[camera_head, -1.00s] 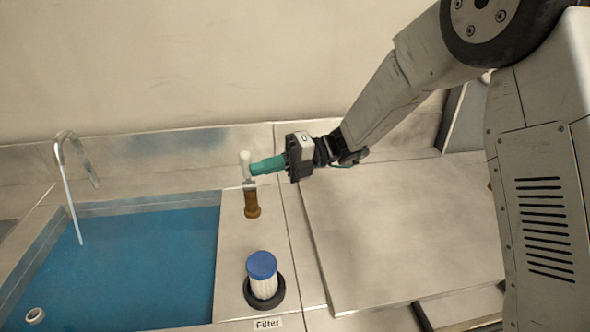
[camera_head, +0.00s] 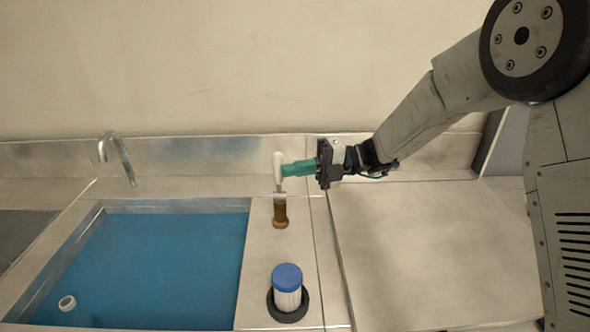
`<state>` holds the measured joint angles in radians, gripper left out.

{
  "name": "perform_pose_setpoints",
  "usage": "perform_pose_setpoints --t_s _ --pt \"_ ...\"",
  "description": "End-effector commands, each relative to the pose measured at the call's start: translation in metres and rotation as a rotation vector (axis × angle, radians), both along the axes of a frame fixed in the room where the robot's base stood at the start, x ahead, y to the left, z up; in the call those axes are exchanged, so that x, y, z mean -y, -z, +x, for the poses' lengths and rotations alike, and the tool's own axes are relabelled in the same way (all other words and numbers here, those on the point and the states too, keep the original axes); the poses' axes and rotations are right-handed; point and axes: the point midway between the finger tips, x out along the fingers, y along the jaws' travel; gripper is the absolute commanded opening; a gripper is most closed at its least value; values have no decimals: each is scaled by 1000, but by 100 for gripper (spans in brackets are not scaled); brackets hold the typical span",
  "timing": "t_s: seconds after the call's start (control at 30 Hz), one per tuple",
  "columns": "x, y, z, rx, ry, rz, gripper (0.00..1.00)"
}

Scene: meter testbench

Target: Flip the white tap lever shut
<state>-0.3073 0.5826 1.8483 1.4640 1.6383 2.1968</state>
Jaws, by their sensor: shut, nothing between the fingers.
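The white tap lever (camera_head: 278,167) stands upright on top of a brown tap body (camera_head: 280,212), to the right of the blue basin. My gripper (camera_head: 284,169) has teal fingers and comes in from the right. Its fingers are shut and hold nothing. The fingertips are at the right side of the lever, touching it or very close; I cannot tell which.
A blue-filled basin (camera_head: 160,265) lies at left, with a curved metal spout (camera_head: 118,155) behind it and a white ring (camera_head: 67,303) in it. A blue-capped white filter (camera_head: 287,290) stands in front of the tap. The flat metal panel (camera_head: 430,250) at right is clear.

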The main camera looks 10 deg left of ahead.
Motion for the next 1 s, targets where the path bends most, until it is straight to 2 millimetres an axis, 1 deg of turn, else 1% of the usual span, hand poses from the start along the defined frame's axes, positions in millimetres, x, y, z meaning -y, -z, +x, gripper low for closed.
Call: perform_pose_setpoints --t_s 0.27,0.37,0.5,0.6,0.7,0.9,1.0 --pt "3 0 -2 1 1 0 0" --pt "12 0 -9 -1 2 0 0" --pt "33 0 -21 -1 8 -1 0" --pt "56 0 -7 1 9 0 0" --pt "72 0 0 0 2 0 0" --pt "100 0 14 0 -3 0 0" --pt "109 0 18 0 -2 0 0"
